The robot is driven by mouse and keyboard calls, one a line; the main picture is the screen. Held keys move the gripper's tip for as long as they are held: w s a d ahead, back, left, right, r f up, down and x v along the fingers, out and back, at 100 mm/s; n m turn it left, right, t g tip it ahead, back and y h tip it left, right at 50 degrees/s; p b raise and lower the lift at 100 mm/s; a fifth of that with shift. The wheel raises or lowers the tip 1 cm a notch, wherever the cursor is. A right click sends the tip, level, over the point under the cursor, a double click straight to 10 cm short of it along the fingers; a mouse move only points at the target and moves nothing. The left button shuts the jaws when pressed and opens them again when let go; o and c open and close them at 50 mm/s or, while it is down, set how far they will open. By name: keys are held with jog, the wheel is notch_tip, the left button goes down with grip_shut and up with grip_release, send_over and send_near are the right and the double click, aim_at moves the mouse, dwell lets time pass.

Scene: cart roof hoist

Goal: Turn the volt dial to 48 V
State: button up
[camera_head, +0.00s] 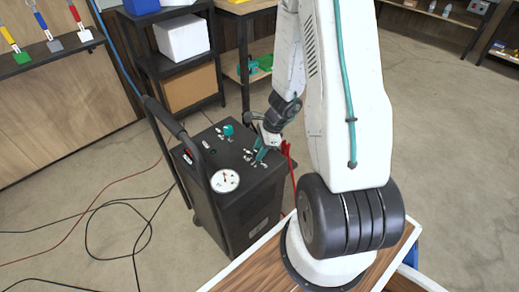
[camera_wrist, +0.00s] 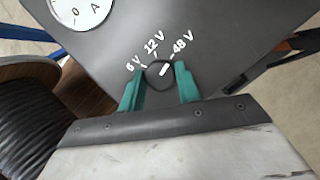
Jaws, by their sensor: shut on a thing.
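The volt dial (camera_wrist: 158,80) is a dark round knob on the top panel of the black cart (camera_head: 225,215). Around it are white marks 6 V, 12 V and 48 V (camera_wrist: 183,43). The dial's white pointer (camera_wrist: 165,70) slants up and right, toward the 48 V mark. My gripper (camera_wrist: 160,70) has its teal fingers on both sides of the dial and is shut on it. In the head view my gripper (camera_head: 261,155) reaches down onto the cart's top and hides the dial.
A round white gauge (camera_head: 225,180) sits at the top's near edge, and a teal knob (camera_head: 228,130) farther back. The cart's black handle (camera_head: 180,135) rises on the left. A black shelf (camera_head: 185,65) stands behind. Cables lie on the floor at left.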

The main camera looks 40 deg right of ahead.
jog(key=shift+a, duration=0.1)
jog(key=o, duration=1)
jog(key=shift+d+r, duration=0.2)
jog(key=shift+r, duration=0.05)
jog(key=v, duration=0.7)
jog(key=shift+r, duration=0.1)
